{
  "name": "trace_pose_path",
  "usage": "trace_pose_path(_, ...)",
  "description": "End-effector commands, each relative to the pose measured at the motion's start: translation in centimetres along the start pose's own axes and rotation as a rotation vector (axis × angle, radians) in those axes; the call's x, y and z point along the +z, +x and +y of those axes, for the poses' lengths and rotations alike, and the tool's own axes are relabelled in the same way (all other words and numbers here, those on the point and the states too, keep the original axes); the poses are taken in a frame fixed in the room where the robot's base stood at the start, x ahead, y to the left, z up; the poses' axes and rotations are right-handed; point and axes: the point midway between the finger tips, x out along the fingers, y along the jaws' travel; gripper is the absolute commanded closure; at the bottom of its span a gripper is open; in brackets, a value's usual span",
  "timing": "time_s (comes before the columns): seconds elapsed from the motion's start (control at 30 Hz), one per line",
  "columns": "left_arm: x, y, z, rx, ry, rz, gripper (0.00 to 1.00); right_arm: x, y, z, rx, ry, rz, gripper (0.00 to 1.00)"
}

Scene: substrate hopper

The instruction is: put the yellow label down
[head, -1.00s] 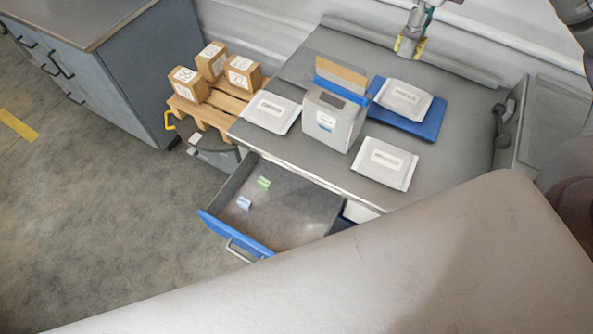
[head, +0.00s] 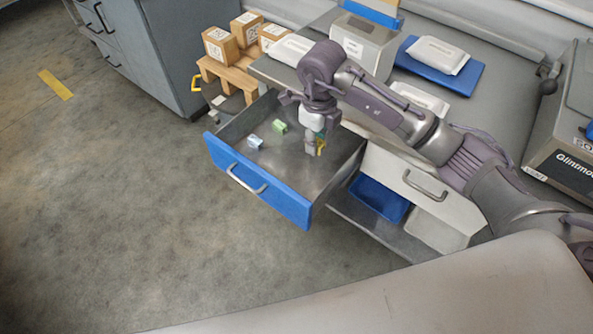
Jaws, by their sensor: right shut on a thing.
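The yellow label (head: 321,148) is small and sits at the fingertips of my right gripper (head: 315,143), which is shut on it. The gripper points down over the right part of the open blue-fronted drawer (head: 288,201). The fingers partly cover the label, and I cannot tell whether it touches the drawer floor. A green label (head: 280,127) and a pale blue label (head: 255,142) lie in the drawer to the left of the gripper. My left gripper is not in view.
Above the drawer, the grey worktop (head: 500,92) holds a white hopper (head: 362,45), white packets and a blue mat (head: 464,83). Cartons (head: 220,45) stand on a wooden pallet at left. A blue tray (head: 380,198) lies on a lower shelf. The drawer's front middle is free.

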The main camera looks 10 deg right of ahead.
Motion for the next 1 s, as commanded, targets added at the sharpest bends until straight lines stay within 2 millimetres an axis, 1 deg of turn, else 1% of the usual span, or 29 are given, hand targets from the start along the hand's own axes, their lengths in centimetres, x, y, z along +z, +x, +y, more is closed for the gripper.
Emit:
trace_pose_path(0.03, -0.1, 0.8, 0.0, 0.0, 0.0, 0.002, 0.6, 0.3, 1.4, 0.5, 0.004, -0.001, 0.001, 0.9)
trace_pose_path(0.1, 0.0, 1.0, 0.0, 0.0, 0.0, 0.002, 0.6, 0.5, 2.1, 0.8, 0.004, 0.001, 0.003, 0.9)
trace_pose_path(0.17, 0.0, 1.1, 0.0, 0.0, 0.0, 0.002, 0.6, 0.6, 2.8, 1.0, 0.005, 0.001, 0.004, 0.9)
trace_pose_path(0.43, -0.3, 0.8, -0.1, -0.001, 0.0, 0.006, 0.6, 0.5, 7.5, 1.2, 0.006, 0.001, 0.005, 0.9)
trace_pose_path(0.5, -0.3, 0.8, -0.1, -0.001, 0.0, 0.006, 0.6, 0.6, 8.3, 1.1, 0.005, 0.002, 0.004, 0.9)
trace_pose_path(0.67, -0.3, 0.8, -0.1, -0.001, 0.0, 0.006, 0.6, 0.5, 9.4, 1.1, 0.005, 0.001, 0.005, 0.9)
trace_pose_path(0.8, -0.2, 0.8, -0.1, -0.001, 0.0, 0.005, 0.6, 0.5, 11.4, 1.2, 0.007, 0.002, 0.006, 0.9)
trace_pose_path(0.9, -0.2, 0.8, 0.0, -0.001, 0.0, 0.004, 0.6, 0.6, 12.4, 1.1, 0.004, 0.001, 0.004, 0.9)
trace_pose_path(1.0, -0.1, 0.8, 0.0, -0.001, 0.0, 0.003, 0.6, 0.6, 12.5, 1.1, 0.003, 0.0, 0.002, 0.9)
